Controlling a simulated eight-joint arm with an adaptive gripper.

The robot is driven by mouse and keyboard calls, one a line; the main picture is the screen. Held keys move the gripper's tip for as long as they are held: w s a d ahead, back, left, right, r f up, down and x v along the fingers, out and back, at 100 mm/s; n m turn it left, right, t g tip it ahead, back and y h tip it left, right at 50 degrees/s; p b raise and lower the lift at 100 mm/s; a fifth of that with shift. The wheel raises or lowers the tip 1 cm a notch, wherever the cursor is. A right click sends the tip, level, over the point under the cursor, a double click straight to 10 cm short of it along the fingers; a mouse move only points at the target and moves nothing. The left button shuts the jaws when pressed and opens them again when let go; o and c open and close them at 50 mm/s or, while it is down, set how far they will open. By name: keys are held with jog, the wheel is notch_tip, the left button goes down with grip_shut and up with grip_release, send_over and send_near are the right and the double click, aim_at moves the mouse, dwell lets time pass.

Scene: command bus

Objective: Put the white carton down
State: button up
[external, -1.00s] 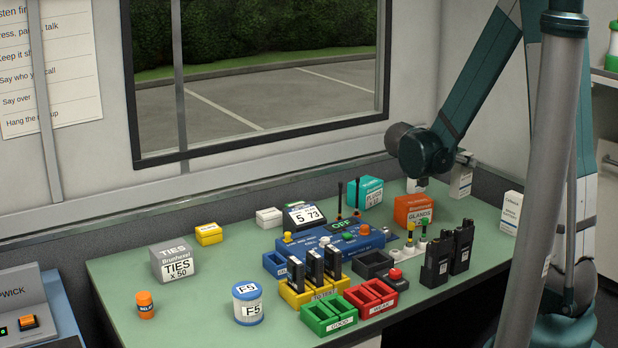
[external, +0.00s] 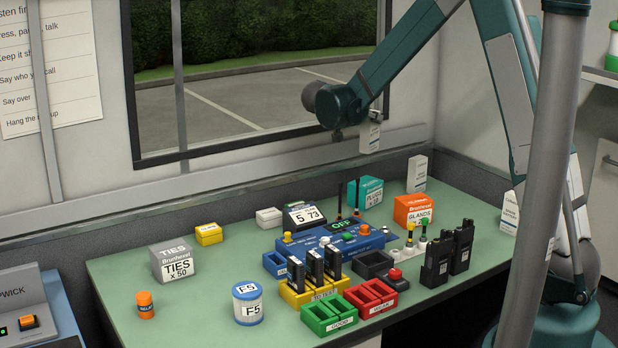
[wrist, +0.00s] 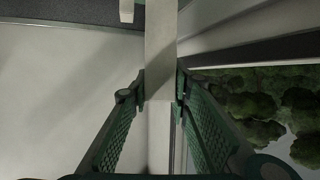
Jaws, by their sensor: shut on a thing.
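My gripper (external: 374,118) is raised in front of the window's lower right part, well above the green worktop (external: 130,280). It is shut on a white carton (external: 370,138), which hangs below it, clear of the worktop. In the wrist view the carton (wrist: 160,50) sits between the two green finger pads of the gripper (wrist: 160,92).
Below are a teal plugs box (external: 367,190), an orange glands box (external: 414,208), a blue console (external: 330,245) with upright aerials, and black radios (external: 437,260). A grey ties box (external: 173,262) is at left. The front left worktop has bare room.

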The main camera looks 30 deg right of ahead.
aim_at(367, 148)
jog(key=shift+w+a+r, duration=0.1)
jog(key=shift+w+a, duration=0.05)
jog(key=shift+w, duration=0.15)
jog(key=shift+f+b, duration=0.65)
jog(key=shift+f, duration=2.5)
jog(key=shift+f+b, duration=0.45)
jog(key=shift+f, duration=1.4)
jog(key=shift+f, duration=0.2)
jog(key=o, duration=0.9)
jog(key=shift+o, duration=0.2)
jog(key=shift+r, duration=0.15)
